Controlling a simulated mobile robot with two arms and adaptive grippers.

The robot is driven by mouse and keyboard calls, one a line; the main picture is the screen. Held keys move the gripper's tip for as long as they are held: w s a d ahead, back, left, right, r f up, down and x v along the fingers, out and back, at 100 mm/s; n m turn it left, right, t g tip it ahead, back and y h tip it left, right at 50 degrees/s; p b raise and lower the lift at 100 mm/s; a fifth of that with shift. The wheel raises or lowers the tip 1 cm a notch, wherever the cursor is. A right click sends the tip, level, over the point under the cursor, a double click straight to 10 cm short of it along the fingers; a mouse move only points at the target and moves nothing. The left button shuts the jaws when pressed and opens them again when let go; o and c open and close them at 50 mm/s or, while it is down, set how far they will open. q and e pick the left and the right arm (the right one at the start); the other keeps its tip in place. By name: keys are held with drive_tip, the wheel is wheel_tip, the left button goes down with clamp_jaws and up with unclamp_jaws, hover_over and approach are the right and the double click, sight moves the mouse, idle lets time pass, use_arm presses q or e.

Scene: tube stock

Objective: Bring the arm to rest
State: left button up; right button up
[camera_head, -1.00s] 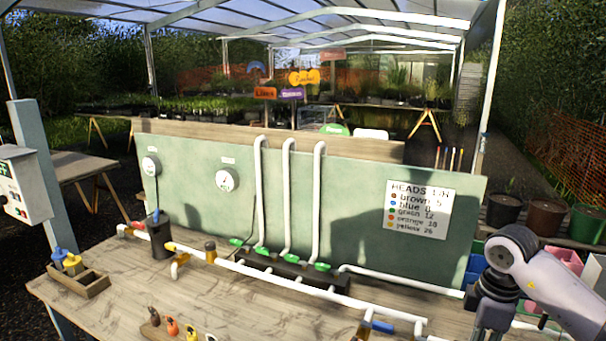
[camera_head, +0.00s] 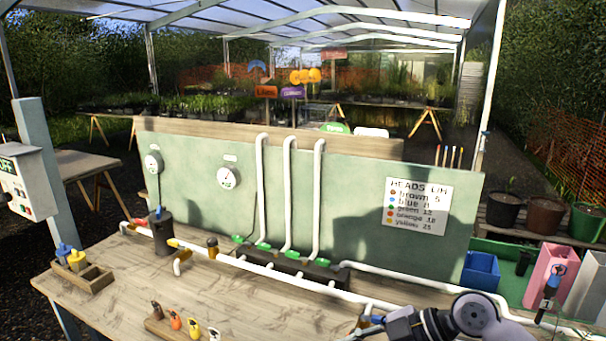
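My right arm (camera_head: 474,316) comes in from the lower right and lies low over the front right of the bench (camera_head: 110,300). Its gripper (camera_head: 368,331) points left at the bottom edge of the picture, near the right end of the white pipe run (camera_head: 290,284). The fingers are partly cut off and mixed with the pipe fittings behind, so I cannot tell if they are open or hold anything. A small blue piece shows beside the gripper. My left arm and gripper are not in view.
A green panel (camera_head: 350,215) with gauges and a HEADS sign (camera_head: 416,206) stands behind the pipes. A wooden tray (camera_head: 92,286) and a block of coloured heads (camera_head: 160,328) sit on the left. Blue (camera_head: 480,270), pink (camera_head: 537,283) and white bins (camera_head: 587,285) stand right.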

drive_tip(key=s+a+r+t+y, duration=0.1)
drive_tip(key=a+r+t+y, duration=0.1)
drive_tip(key=a+r+y, duration=0.45)
drive_tip(key=w+d+r+m+t+h, duration=0.1)
drive_tip(key=d+r+m+t, duration=0.1)
drive_tip(key=r+m+t, duration=0.3)
drive_tip(key=w+d+r+m+t, duration=0.2)
drive_tip(key=d+m+t, duration=0.1)
drive_tip(key=t, duration=0.4)
drive_tip(key=s+d+f+m+h, duration=0.1)
drive_tip(key=d+f+m+h, duration=1.2)
drive_tip(key=h, duration=0.4)
drive_tip(key=s+f+n+g+y, duration=0.1)
drive_tip(key=s+f+g, duration=0.5)
drive_tip(key=s+f, duration=0.5)
drive_tip(key=s+f+n+g, duration=0.2)
drive_tip(key=s+f+g, duration=0.55)
drive_tip(key=s, duration=0.65)
drive_tip(key=s+f+b+x, duration=0.1)
drive_tip(key=s+x, duration=0.2)
drive_tip(key=x, duration=1.1)
drive_tip(key=s+d+b+x, duration=0.1)
drive_tip(key=s+x, duration=0.2)
drive_tip(key=x, duration=1.2)
drive_tip(key=s+d+f+g+b, duration=0.1)
drive_tip(key=s+d+f+b, duration=0.1)
drive_tip(key=s+f, duration=1.5)
drive_tip(key=shift+d+f, duration=0.4)
drive_tip(key=shift+d, duration=0.1)
